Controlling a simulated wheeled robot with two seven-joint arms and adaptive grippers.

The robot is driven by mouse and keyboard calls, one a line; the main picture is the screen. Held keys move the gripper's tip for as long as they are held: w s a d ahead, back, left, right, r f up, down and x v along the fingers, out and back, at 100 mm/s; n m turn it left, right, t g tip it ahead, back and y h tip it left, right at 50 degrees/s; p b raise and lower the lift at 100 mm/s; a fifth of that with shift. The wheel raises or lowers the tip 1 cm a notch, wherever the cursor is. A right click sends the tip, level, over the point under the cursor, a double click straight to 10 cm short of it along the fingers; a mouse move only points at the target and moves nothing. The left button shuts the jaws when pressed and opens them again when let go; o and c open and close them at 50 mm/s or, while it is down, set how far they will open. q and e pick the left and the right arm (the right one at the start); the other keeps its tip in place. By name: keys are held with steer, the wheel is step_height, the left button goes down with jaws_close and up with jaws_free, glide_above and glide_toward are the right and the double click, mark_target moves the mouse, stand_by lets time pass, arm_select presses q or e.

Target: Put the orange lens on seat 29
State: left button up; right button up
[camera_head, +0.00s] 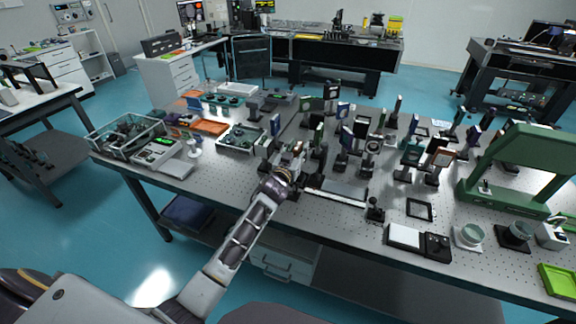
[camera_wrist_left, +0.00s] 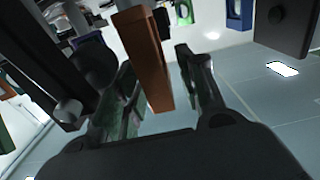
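An orange-brown upright block, which looks like the orange lens seen edge-on (camera_wrist_left: 143,60), is in the left wrist view. My left gripper (camera_wrist_left: 165,97) has its fingers apart, one on each side of the block's lower end. A gap shows between the block and the right-hand finger; I cannot tell whether the left-hand finger touches it. In the head view my left gripper (camera_head: 292,164) is low among the mounts at the front middle of the table, and the lens is hard to make out there. I cannot read any seat number, so seat 29 is not identifiable. My right gripper is not in view.
Many upright optic mounts crowd the perforated table (camera_head: 230,188) around and beyond my left gripper. A large green frame (camera_head: 520,170) stands far right. Trays fill the left end.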

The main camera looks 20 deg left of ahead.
arm_select(q)
steer(key=shift+s, duration=1.15)
steer(key=shift+s+a, duration=0.1)
steer(key=shift+s, duration=1.7)
steer(key=shift+s+a+b, duration=0.1)
steer(key=shift+s+b, duration=0.35)
steer(key=shift+s, duration=2.25)
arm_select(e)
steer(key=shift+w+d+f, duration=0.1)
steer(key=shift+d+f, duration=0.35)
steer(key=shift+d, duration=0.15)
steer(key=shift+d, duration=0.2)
